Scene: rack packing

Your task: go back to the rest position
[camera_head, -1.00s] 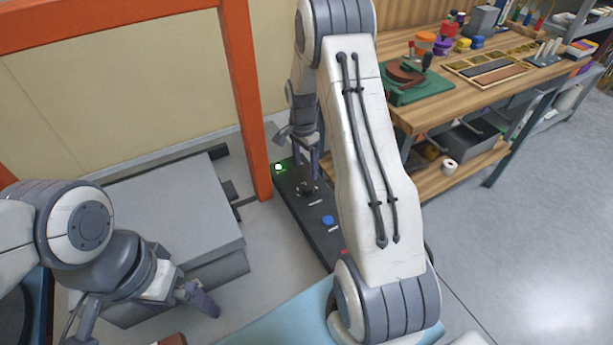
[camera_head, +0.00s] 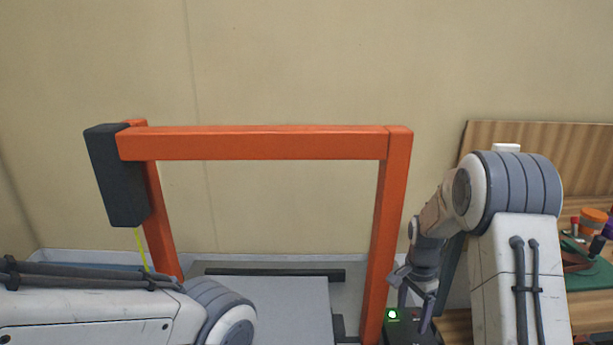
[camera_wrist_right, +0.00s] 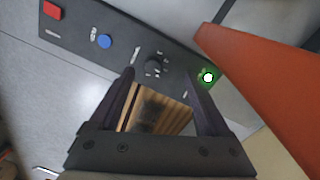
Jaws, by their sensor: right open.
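My right gripper (camera_head: 416,300) hangs pointing down over the dark control panel (camera_head: 410,338) in the head view, just right of the orange frame's right post. In the right wrist view its two fingers (camera_wrist_right: 166,84) are spread apart, with the panel's black knob (camera_wrist_right: 152,66) beyond them. A slatted wooden surface (camera_wrist_right: 158,110) shows between the fingers; I cannot tell its distance. My left arm (camera_head: 90,315) lies across the lower left of the head view; its gripper is outside the picture.
An orange frame (camera_head: 260,143) stands over a grey platform (camera_head: 285,300), with a dark box (camera_head: 117,175) at its left corner. The panel has a lit green light (camera_wrist_right: 208,77), a blue button (camera_wrist_right: 105,41) and a red button (camera_wrist_right: 53,10). A workbench (camera_head: 590,283) stands at right.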

